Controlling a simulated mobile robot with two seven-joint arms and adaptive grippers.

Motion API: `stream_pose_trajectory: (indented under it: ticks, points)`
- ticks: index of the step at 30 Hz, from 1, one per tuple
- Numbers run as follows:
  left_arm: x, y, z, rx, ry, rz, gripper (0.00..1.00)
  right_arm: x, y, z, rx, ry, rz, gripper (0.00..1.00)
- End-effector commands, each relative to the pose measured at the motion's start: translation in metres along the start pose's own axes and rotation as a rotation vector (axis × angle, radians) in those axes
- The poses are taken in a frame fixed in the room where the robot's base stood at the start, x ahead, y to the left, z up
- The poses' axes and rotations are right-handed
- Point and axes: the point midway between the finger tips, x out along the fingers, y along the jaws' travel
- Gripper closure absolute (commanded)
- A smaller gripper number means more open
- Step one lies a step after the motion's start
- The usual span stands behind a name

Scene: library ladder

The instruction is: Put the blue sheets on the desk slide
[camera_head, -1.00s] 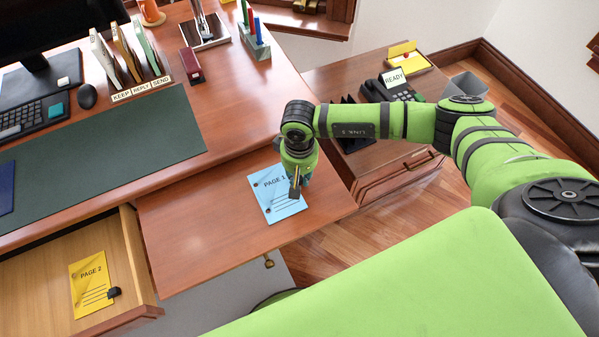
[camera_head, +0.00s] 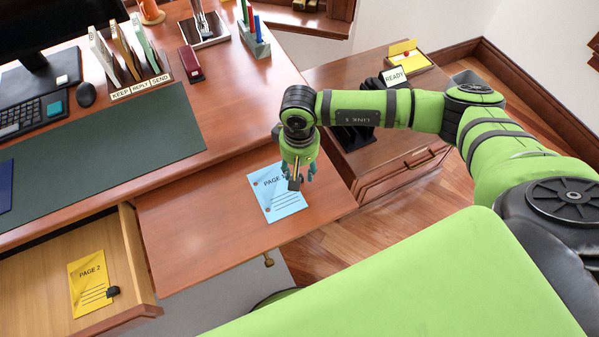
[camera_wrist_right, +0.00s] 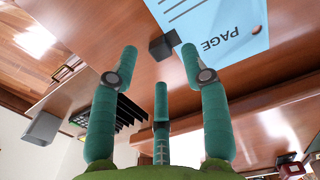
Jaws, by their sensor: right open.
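The blue sheet (camera_head: 277,203), headed PAGE, lies flat on the pulled-out desk slide (camera_head: 190,243). It also shows in the right wrist view (camera_wrist_right: 215,28). My right gripper (camera_head: 302,172) is above the sheet's upper right edge, its fingers spread and empty. In the right wrist view, its teal fingers (camera_wrist_right: 158,75) are apart, with a small dark block (camera_wrist_right: 163,46) beyond them at the sheet's edge. The gripper hides part of the sheet's heading in the head view. My left gripper is not in view.
A yellow PAGE 2 sheet (camera_head: 90,282) with a dark clip (camera_head: 113,291) lies in the open drawer (camera_head: 40,295). A sorter (camera_head: 128,68) and a green desk mat (camera_head: 120,150) are on the desk. A side cabinet (camera_head: 385,165) stands right of the slide.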

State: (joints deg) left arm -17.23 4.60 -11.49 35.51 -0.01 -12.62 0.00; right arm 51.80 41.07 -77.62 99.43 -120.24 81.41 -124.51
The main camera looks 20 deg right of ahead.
Motion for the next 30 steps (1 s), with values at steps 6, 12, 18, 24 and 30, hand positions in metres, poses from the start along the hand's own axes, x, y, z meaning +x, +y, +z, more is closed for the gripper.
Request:
stream_pose_trajectory:
  ticks: [6,12,18,24,30]
  points:
    - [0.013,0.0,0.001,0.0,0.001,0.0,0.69,-0.048,0.0,-0.001,0.0,0.006,0.0,0.53]
    - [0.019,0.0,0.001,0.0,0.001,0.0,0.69,-0.079,0.0,-0.001,0.001,0.002,0.0,0.53]
    - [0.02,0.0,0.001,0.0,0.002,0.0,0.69,-0.09,0.0,0.0,0.001,0.0,0.001,0.53]
    - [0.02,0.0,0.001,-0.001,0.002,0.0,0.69,-0.09,0.0,0.0,0.001,-0.001,0.001,0.53]
    - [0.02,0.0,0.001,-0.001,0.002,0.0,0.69,-0.09,0.0,0.0,0.001,-0.001,0.001,0.53]
